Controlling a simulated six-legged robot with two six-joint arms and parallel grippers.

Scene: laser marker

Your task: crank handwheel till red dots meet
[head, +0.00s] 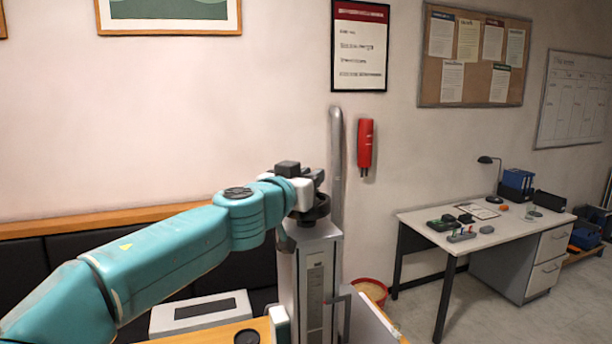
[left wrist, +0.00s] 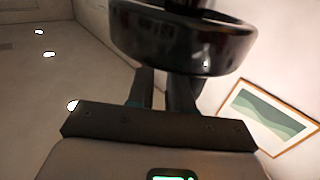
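The black handwheel (head: 314,208) sits at the top of the grey laser marker column (head: 318,270) in the head view. My left gripper (head: 314,178) is at the top of the column, right by the wheel. In the left wrist view the wheel's dark, glossy rim (left wrist: 185,42) fills the top middle. My left gripper's two dark fingers (left wrist: 162,88) reach up to it with a narrow gap between them. The rim hides their tips, so I cannot tell whether they hold a crank knob. No red dots can be made out. My right gripper is not in view.
A wooden-topped bench (head: 190,338) with a white box (head: 203,314) lies below my left arm. A red bin (head: 371,291) stands right of the column. A red handset (head: 365,146) hangs on the wall behind. A white desk (head: 480,228) stands farther right, with open floor before it.

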